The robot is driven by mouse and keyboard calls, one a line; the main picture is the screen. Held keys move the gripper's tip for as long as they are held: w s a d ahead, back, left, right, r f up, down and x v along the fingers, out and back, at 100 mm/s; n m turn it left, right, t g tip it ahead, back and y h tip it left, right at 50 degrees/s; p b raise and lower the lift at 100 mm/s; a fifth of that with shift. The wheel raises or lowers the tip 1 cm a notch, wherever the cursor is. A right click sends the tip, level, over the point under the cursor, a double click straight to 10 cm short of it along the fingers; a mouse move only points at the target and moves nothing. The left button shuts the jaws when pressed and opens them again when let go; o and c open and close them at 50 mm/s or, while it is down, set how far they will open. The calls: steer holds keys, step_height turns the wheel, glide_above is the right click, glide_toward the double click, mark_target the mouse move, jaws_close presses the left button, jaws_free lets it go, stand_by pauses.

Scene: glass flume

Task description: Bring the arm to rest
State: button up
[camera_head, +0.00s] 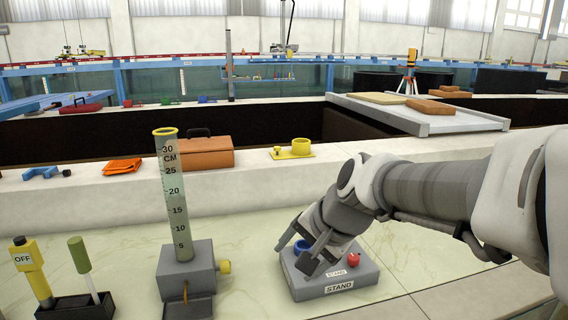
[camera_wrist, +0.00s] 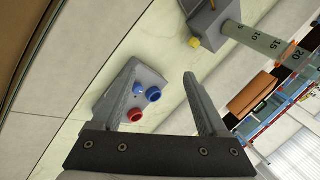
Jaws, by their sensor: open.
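My arm reaches in from the right in the head view. My gripper (camera_head: 299,252) points down and left, close above the grey box labelled STAND (camera_head: 345,279). In the wrist view my gripper (camera_wrist: 160,73) has its two fingers well apart with nothing between them. The stand (camera_wrist: 151,74) shows there beyond the left finger, which hides part of it. A red knob (camera_head: 353,260) and a blue ring (camera_head: 302,246) are on the stand's top; the fingers partly cover the stand in the head view. Whether a finger touches the stand, I cannot tell.
A graduated cylinder (camera_head: 174,200) stands upright left of the stand. A yellow OFF-tagged tool (camera_head: 31,268) and a green-handled tool (camera_head: 82,262) stand at far left. A brown case (camera_head: 196,154), orange cloth (camera_head: 123,166) and yellow holder (camera_head: 301,148) lie on the ledge behind.

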steer(key=s+d+n+h, duration=0.2)
steer(key=s+d+n, duration=0.1)
steer(key=s+d, duration=0.4)
steer(key=s+d+n+h, duration=0.2)
steer(key=s+d+n, duration=0.2)
steer(key=s, duration=0.5)
step_height(320, 180, up, 16)
steer(key=p, duration=1.6)
steer(key=shift+d+p, duration=0.35)
